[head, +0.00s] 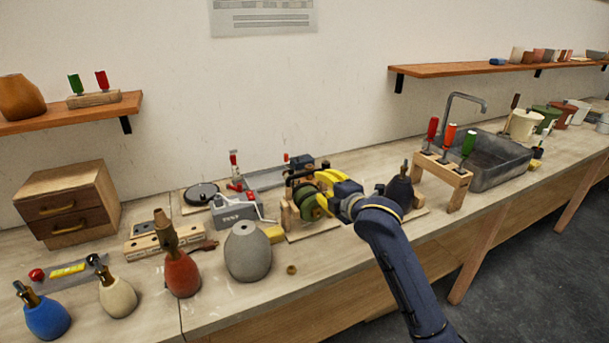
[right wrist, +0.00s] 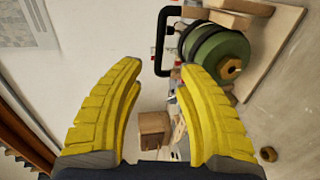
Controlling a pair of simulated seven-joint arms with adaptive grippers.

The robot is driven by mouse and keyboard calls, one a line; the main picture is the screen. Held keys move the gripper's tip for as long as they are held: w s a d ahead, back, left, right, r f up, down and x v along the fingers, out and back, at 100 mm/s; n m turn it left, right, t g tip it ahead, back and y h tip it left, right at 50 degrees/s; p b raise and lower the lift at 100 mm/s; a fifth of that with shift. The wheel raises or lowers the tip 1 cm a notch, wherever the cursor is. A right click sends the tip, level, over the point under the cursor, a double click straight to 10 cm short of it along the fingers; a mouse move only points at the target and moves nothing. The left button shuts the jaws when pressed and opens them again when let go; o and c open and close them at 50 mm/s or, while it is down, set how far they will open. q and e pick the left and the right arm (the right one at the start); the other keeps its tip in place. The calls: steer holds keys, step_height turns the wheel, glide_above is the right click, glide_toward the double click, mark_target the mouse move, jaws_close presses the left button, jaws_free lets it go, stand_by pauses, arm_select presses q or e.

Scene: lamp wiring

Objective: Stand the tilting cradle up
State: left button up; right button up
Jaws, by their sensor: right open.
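The tilting cradle (head: 288,218) is a wooden frame on a board in the middle of the bench. A green rounded body (head: 307,203) lies on its side in it, partly hidden by my right gripper (head: 309,190). A black bar handle (head: 303,174) shows beside the yellow fingers. In the right wrist view the fingers (right wrist: 160,72) are open with nothing between the tips. There the black handle (right wrist: 161,45) is just beyond the tips, and the green body (right wrist: 216,52) and cradle board (right wrist: 278,45) are at the upper right. I cannot tell whether anything touches. My left gripper is out of view.
A grey tester box (head: 235,213), a grey vase-like base (head: 247,252) and a red one (head: 181,273) stand left of the cradle. A dark base (head: 399,192) and a wooden screwdriver rack (head: 441,172) stand to its right, before the sink (head: 500,165). A small brass ring (head: 291,270) lies in front.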

mark_target(307, 175)
steer(key=x, duration=1.1)
steer(key=shift+w+a+f, duration=0.1)
steer(key=shift+w+a, duration=0.1)
steer(key=shift+w, duration=0.15)
jaws_close()
